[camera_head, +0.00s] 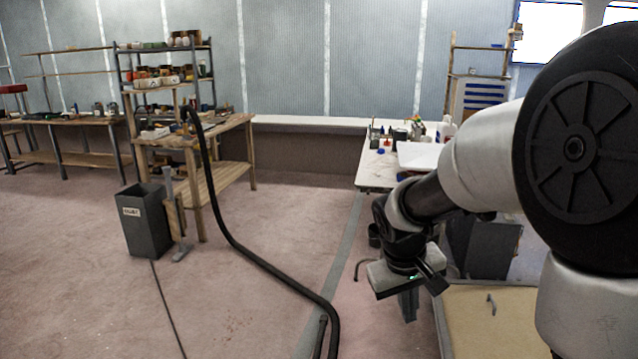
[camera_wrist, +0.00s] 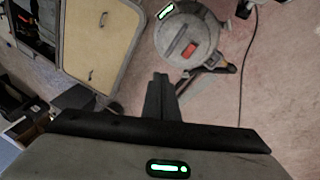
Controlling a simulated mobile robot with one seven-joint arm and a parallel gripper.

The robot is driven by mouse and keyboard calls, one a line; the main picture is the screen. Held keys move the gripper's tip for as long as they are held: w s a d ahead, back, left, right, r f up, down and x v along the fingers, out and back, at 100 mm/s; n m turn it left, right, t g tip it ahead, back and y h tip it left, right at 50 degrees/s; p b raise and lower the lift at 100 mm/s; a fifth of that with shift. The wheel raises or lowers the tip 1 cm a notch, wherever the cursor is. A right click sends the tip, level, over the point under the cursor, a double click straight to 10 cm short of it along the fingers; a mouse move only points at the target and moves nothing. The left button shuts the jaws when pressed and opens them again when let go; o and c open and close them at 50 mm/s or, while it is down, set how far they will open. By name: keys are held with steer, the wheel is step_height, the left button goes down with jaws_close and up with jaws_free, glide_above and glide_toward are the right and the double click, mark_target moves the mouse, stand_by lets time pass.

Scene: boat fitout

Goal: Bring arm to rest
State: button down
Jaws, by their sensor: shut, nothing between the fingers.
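My arm comes in from the right of the head view and bends down at the wrist. My gripper (camera_head: 409,305) hangs at its end, over the floor beside a tan cabinet panel. Its dark fingers point down and are small in this view. In the wrist view the fingers of my gripper (camera_wrist: 159,98) are together, with nothing held between them.
The tan panel (camera_wrist: 98,45) with handles is at upper left in the wrist view. A white worktable (camera_head: 378,172) with bottles stands behind my arm. A grey bin (camera_head: 145,222) and wooden bench (camera_head: 225,180) are left. A black hose (camera_head: 262,262) crosses open floor.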

steer(key=s+a+r+m+t+y, duration=0.1)
steer(key=s+a+r+t, duration=0.1)
steer(key=s+r, duration=0.6)
steer(key=s+a+r+m+t+y, duration=0.1)
steer(key=s+r, duration=0.2)
steer(key=s, duration=0.8)
step_height(320, 180, up, 19)
steer(key=p, duration=1.8)
steer(key=shift+s+a+p, duration=0.25)
steer(key=shift+s+p, duration=0.05)
steer(key=shift+p, duration=0.05)
